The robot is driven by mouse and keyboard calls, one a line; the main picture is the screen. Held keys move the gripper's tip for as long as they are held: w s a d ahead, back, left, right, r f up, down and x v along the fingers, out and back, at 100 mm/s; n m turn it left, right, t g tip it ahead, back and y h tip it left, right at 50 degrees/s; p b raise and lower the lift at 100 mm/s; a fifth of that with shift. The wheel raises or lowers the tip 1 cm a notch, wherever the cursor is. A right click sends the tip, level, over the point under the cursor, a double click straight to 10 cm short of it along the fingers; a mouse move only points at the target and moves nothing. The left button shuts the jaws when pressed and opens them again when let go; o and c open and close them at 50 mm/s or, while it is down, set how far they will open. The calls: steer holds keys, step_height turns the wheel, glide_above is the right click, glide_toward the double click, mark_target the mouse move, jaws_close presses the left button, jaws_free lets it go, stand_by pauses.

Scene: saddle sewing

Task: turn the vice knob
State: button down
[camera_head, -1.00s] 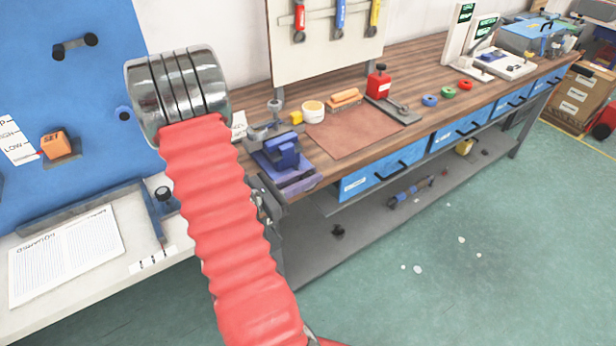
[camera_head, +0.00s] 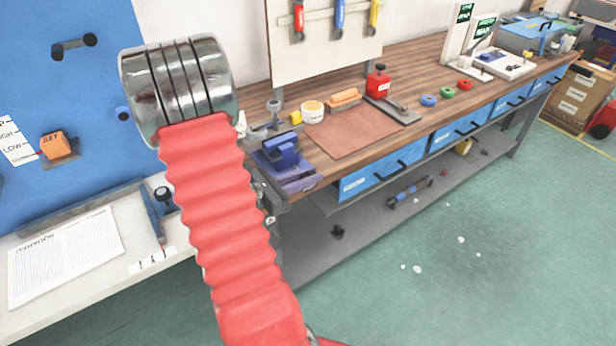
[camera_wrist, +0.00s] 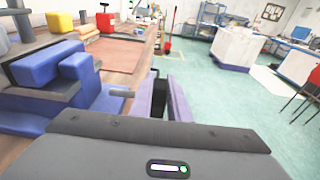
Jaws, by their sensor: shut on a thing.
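The blue vice (camera_head: 283,153) sits at the left end of the wooden bench in the head view. In the wrist view the vice (camera_wrist: 75,72) fills the left side, and a short grey rod (camera_wrist: 121,93) reaches from it toward my fingers. My gripper (camera_wrist: 168,98) is beside the vice, its two upright fingers close together with a dark strip between them. It is shut on the vice knob, which the fingers mostly hide.
A blue panel (camera_head: 60,90) stands at left. Open green floor (camera_head: 480,230) lies in front.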

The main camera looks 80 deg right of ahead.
steer(key=c, duration=1.7)
jaws_free()
steer(key=shift+v, duration=6.9)
steer(key=shift+f, duration=0.1)
